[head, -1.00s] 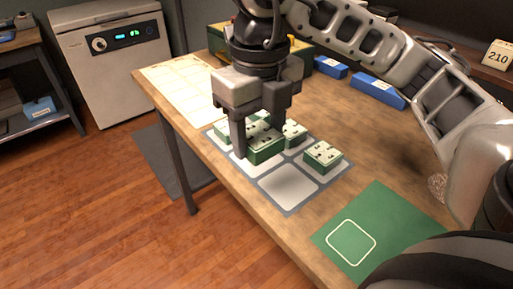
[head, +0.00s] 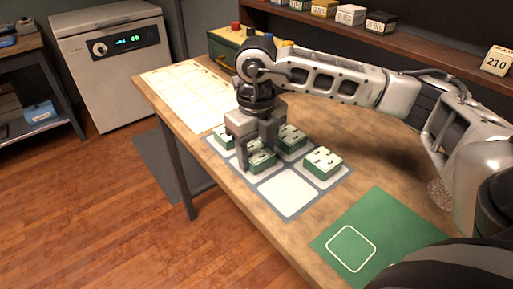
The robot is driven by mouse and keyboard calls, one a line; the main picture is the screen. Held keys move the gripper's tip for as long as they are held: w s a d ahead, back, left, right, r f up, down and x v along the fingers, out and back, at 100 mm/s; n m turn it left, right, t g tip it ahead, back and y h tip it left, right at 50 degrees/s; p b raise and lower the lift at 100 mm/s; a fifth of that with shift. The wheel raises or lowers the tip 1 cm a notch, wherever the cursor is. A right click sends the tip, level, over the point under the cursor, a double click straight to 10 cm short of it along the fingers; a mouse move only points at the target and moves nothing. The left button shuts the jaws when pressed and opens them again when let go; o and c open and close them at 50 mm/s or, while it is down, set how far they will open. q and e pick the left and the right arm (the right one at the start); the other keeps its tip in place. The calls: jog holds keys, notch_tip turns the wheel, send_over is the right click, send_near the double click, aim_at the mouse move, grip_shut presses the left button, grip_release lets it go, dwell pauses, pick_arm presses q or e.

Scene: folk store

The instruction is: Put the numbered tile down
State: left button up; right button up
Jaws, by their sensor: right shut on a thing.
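My right gripper (head: 257,156) is low over the grey mat, its jaws pointing down and shut on a green tile with a pale, marked top (head: 262,162). The held tile is at a pale square of the grey mat (head: 270,206), left of the bare square. It looks at or very near the mat; the fingers partly hide it, and I cannot tell whether it touches. Similar tiles stand on other squares: one at the left (head: 221,138), one behind (head: 292,138), one at the right (head: 323,162). My left gripper is not in view.
One front square (head: 288,193) of the mat is bare. A green mat with a white outline (head: 372,232) lies at the table's near right. A pale gridded sheet (head: 180,88) lies at the far left. A shelf with small boxes (head: 350,14) runs along the back.

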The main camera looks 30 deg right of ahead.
aim_at(256, 151)
jog(key=shift+f, duration=0.15)
jog(key=o, duration=1)
jog(key=shift+o, duration=0.2)
jog(key=shift+r, duration=0.65)
notch_tip(256, 151, up, 11)
